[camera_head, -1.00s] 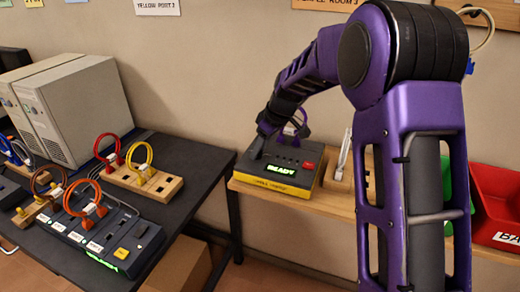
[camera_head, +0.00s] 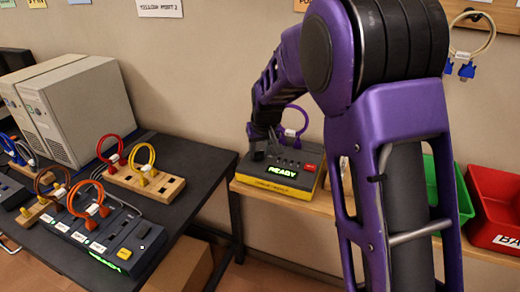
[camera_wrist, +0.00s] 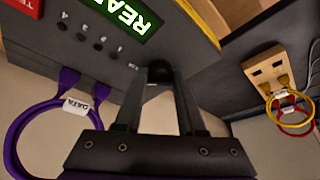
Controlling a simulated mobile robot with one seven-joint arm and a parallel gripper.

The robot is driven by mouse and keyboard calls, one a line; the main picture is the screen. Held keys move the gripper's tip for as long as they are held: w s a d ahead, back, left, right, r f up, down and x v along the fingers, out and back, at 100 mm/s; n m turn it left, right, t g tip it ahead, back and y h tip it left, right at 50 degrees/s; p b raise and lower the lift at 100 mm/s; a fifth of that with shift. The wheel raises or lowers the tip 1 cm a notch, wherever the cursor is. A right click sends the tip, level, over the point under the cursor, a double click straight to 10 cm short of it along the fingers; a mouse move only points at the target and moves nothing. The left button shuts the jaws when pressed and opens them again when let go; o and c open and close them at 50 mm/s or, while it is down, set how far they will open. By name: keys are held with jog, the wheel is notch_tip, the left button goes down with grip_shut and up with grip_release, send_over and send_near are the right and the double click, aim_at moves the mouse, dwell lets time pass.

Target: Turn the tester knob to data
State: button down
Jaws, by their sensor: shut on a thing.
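The tester (camera_head: 262,190) is a dark box with a yellow base on a wooden shelf. Its green display (camera_head: 295,171) reads READY; part of it also shows in the wrist view (camera_wrist: 128,15). A black knob (camera_wrist: 160,73) is between the fingers of my gripper (camera_wrist: 158,82), which is shut on it. In the head view my gripper (camera_head: 258,147) is at the tester's left end, and the knob's pointer and setting marks cannot be made out. A purple cable loop (camera_wrist: 22,128) with a DATA tag has both plugs at the tester.
A black table (camera_head: 185,160) at left holds beige computers (camera_head: 75,110), a wooden block with red and yellow loops (camera_head: 145,185), and a dark panel (camera_head: 105,240). Green (camera_head: 460,195) and red (camera_head: 500,205) bins stand right. A pale cable (camera_head: 490,35) hangs on the wall.

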jog(key=shift+m, duration=0.3)
jog(key=c, duration=0.5)
grip_release()
jog(key=p+v, duration=0.1)
jog(key=v, duration=1.6)
jog(key=shift+s+r, duration=0.2)
jog(key=shift+s, duration=0.05)
